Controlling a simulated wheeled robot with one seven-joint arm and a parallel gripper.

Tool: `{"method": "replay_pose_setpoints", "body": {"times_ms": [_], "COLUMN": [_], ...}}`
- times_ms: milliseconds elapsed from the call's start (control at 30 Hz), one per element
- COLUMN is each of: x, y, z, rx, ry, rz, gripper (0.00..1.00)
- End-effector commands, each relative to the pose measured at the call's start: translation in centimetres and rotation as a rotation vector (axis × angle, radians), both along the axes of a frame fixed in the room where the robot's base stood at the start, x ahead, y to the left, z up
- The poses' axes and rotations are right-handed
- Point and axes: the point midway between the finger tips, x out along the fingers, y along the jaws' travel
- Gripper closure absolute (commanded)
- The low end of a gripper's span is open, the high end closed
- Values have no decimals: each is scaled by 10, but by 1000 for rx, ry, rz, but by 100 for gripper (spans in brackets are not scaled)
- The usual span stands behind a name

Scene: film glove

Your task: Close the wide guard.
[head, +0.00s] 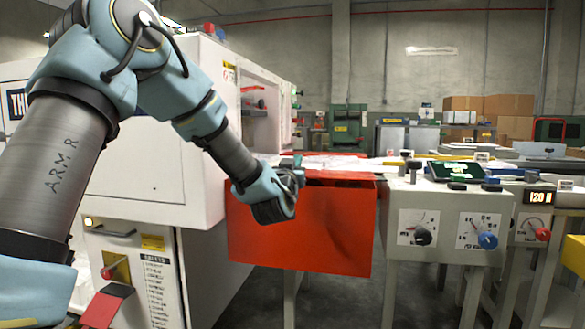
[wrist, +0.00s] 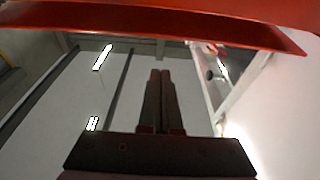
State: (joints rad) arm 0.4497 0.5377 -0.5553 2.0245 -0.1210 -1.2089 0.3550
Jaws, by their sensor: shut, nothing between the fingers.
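The wide guard is most likely the broad red panel (head: 325,235) that hangs down at the front of the work surface, between the white machine and the control box. A red band (wrist: 150,28), apparently part of this panel, crosses the top of the wrist view. My gripper (head: 296,168) is at the panel's upper left part, in front of it in the head view. Its two dark fingers (wrist: 160,75) are together and empty in the wrist view. I cannot tell whether the gripper touches the panel. My wrist hides part of the panel's top edge.
The white machine cabinet (head: 150,150) stands to the left, close to my arm. A control box (head: 445,222) with knobs is right of the panel. A small red flap (head: 105,305) is at lower left. Cardboard boxes (head: 490,112) stand at the back right.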

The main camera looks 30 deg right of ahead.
Motion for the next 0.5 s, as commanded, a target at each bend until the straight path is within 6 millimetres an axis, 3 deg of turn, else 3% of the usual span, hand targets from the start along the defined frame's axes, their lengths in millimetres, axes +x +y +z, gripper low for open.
{"method": "replay_pose_setpoints", "body": {"times_ms": [33,133,500], "x": [-1,-2,-3], "y": [1,2,3], "z": [-15,-25,-33], "rx": [5,4,2], "ry": [6,5,2], "rz": [-2,-1,0], "gripper": [100,100,100]}}
